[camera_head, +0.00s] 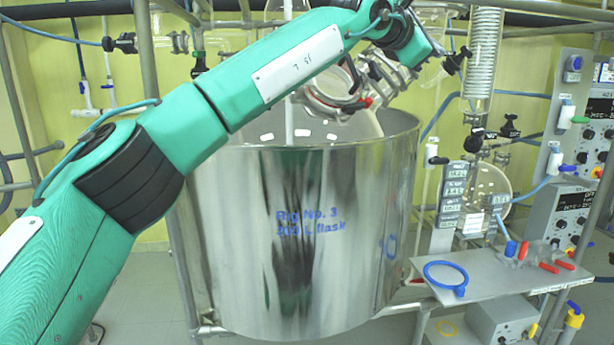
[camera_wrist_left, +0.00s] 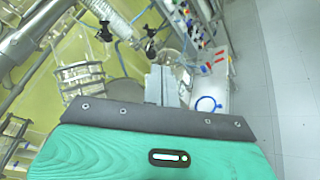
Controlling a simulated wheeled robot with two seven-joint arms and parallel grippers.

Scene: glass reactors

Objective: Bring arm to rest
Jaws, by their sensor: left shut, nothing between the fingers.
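My left arm (camera_head: 270,75) is teal and reaches from the lower left up across the front of the big steel vessel (camera_head: 300,235), marked "Rig No. 3". Its wrist is at the top, above the vessel's right rim, among glassware. The fingers are hard to make out in the head view. In the left wrist view my left gripper (camera_wrist_left: 163,85) shows as grey fingers held together, with nothing between them. It points toward the bench side. My right arm and gripper are in neither view.
A metal shelf (camera_head: 510,283) at right carries a blue ring (camera_head: 445,276) and red-handled items. Control boxes (camera_head: 580,130) stand behind it. A glass coil (camera_head: 484,55) and a round flask (camera_head: 485,190) are right of the vessel. Pipes frame the rig. The floor at left is clear.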

